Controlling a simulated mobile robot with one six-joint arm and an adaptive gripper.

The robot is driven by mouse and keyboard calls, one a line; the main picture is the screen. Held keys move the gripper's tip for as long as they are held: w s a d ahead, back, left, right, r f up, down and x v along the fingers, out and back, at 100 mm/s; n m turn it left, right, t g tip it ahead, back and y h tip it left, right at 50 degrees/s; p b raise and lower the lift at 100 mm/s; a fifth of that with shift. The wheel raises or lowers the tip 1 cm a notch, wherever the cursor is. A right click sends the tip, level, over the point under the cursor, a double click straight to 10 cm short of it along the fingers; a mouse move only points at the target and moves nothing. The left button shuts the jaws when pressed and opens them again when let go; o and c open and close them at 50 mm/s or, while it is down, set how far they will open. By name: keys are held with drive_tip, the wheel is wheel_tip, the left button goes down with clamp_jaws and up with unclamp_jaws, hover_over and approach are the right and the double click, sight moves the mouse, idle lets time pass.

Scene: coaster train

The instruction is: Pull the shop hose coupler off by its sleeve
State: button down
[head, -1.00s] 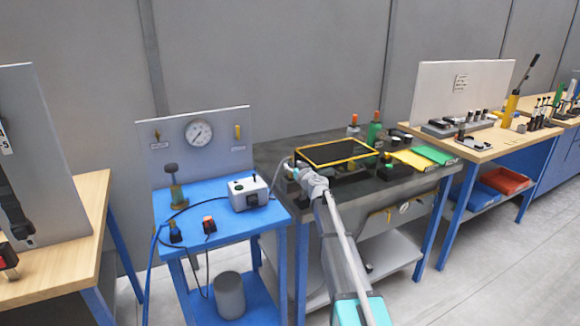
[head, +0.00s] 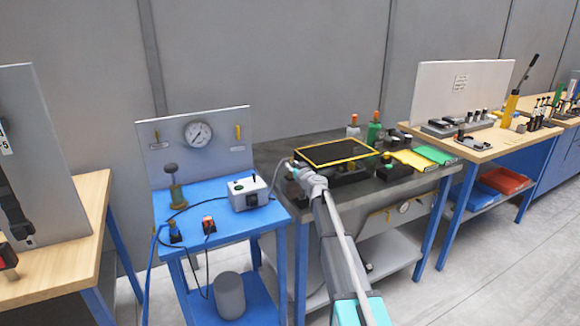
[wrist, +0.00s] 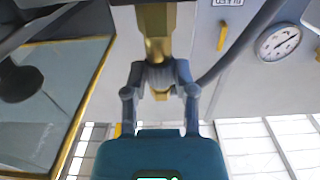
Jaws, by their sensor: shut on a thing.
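In the wrist view, a brass coupler (wrist: 157,22) hangs down from the top edge of the picture, with a narrower ringed part lower down. My gripper (wrist: 160,78) is shut around its lower part, one finger on each side. A brass end (wrist: 160,96) shows just below the fingertips. A dark hose (wrist: 240,42) curves up and right from behind the grip; where it joins is hidden. In the head view, my gripper (head: 294,169) is at the left end of the dark bench, and the coupler is too small to make out there.
A yellow-framed black panel (head: 335,153) lies right of my gripper, and it also shows at left in the wrist view (wrist: 88,95). A white box (head: 246,193) stands on the blue table (head: 225,227) at left. A gauge (head: 198,133) is on the board behind.

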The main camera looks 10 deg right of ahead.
sight(292, 162)
drive_tip(key=shift+r+p, duration=0.7)
drive_tip(key=shift+p, duration=0.05)
idle(0.4)
drive_tip(key=shift+r+p, duration=2.1)
drive_tip(key=shift+r, duration=0.2)
